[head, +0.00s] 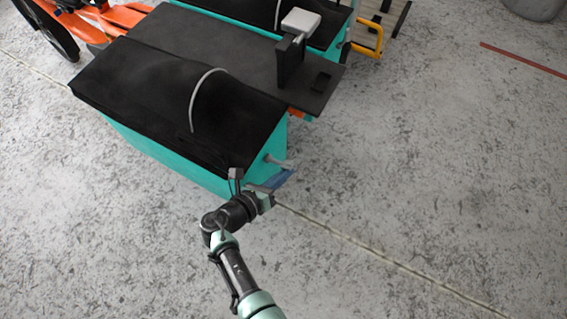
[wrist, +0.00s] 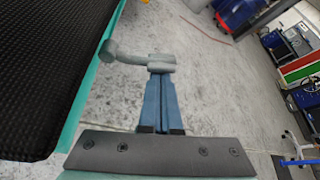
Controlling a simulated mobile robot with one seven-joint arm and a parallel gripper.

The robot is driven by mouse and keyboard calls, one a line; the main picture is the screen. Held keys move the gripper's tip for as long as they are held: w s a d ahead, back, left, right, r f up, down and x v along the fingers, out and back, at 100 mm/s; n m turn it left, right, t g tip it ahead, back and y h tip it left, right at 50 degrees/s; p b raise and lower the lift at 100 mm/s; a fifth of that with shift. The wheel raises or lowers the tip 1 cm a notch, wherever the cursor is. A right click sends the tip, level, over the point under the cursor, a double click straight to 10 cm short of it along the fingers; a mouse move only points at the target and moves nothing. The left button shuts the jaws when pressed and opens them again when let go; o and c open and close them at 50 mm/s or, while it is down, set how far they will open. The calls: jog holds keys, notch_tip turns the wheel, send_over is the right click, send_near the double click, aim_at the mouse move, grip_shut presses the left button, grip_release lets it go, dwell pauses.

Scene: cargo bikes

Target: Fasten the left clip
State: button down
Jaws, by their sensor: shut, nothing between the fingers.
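A grey clip (head: 277,162) with a short arm sticks out from the end wall of the near teal box (head: 150,148). In the wrist view the clip (wrist: 128,56) has a round knob at its left end and a flat block at its right. My gripper (head: 287,174) is beside that end wall, right at the clip. Its two blue fingers (wrist: 161,76) are together with nothing held between them. Their tips meet the clip's flat block in the wrist picture; whether they touch it I cannot tell.
A black cover (head: 140,90) with a pale looped strap (head: 193,95) lies over the near box. A dark deck (head: 200,45) with an upright post (head: 290,58) lies behind it. An orange bike frame (head: 95,25) is at the far left.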

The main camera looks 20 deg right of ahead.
jog(key=shift+w+r+p, duration=0.1)
jog(key=shift+r+p, duration=0.35)
jog(key=shift+r, duration=0.05)
jog(key=shift+a+r, duration=0.1)
jog(key=shift+r, duration=0.05)
dwell(0.4)
